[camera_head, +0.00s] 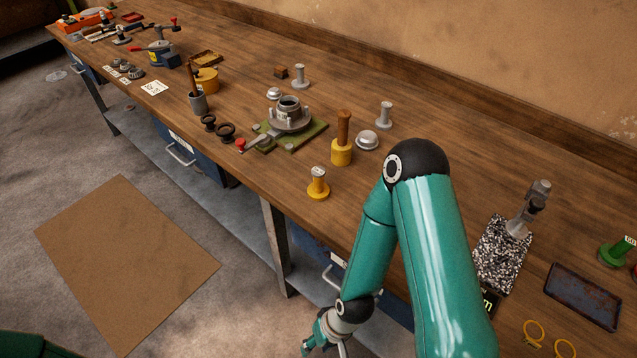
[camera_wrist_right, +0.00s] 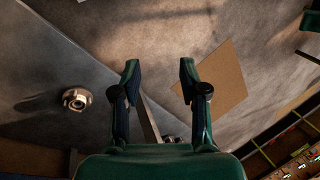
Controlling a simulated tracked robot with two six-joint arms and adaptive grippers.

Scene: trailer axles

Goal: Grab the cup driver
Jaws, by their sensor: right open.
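A yellow disc-based tool with an upright stem and a small label (camera_head: 318,185) stands near the bench's front edge. A green labelled tool of similar shape (camera_head: 613,252) stands at the far right. Either could be the cup driver; I cannot read the labels. My right gripper (camera_head: 326,343) hangs low in front of the bench edge, partly cut off by the frame. In the right wrist view my right gripper (camera_wrist_right: 158,72) is open and empty, with floor beyond its fingers. My left gripper is not in view.
A yellow mallet (camera_head: 341,150), grey stemmed tools (camera_head: 385,115) and a hub on a green plate (camera_head: 288,122) stand nearby. A vise-like tool (camera_head: 160,50) sits farther left. A dark tray (camera_head: 583,297) lies right. Cardboard (camera_head: 125,260) lies on the floor.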

